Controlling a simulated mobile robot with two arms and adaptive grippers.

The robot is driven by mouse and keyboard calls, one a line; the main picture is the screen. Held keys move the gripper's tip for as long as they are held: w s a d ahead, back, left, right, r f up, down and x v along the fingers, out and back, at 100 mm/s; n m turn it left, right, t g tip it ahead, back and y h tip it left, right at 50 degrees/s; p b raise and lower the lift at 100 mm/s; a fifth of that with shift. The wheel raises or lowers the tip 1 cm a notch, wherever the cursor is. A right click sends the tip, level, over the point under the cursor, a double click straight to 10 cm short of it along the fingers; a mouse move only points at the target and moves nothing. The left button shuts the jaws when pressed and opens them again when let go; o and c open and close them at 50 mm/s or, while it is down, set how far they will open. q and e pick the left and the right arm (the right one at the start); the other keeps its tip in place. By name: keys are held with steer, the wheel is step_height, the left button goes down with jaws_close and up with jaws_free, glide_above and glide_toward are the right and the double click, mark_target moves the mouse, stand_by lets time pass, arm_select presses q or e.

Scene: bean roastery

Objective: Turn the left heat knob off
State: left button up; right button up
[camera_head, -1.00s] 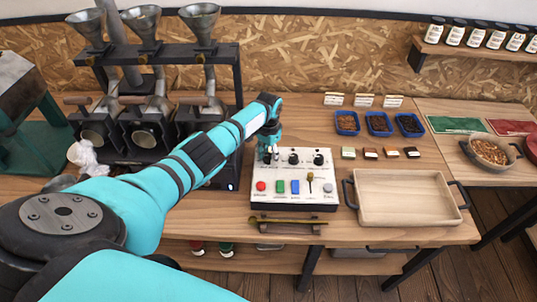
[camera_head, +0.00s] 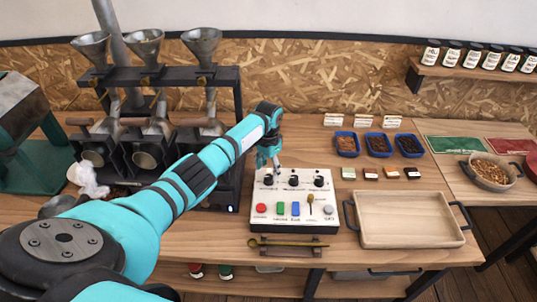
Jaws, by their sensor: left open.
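A white control panel (camera_head: 285,213) stands on the wooden table, with a row of three black knobs along its upper part. The left heat knob (camera_head: 268,180) is at the left end of this row. The way it points is too small to tell. My left gripper (camera_head: 270,164) is open and empty, pointing down just above and behind the left knob. It looks apart from the knob. The middle knob (camera_head: 293,181) and right knob (camera_head: 319,181) are uncovered. My right gripper is not in view.
Below the knobs are a red button (camera_head: 261,208), green and blue switches, a small lever (camera_head: 310,200) and a grey button. A brass scoop (camera_head: 285,243) lies in front. A wooden tray (camera_head: 410,219) is to the right, and a black machine with funnels stands left.

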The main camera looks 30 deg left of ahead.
mark_target(268, 177)
arm_select(q)
step_height(268, 177, up, 8)
steer(key=shift+f, duration=0.1)
stand_by(0.6)
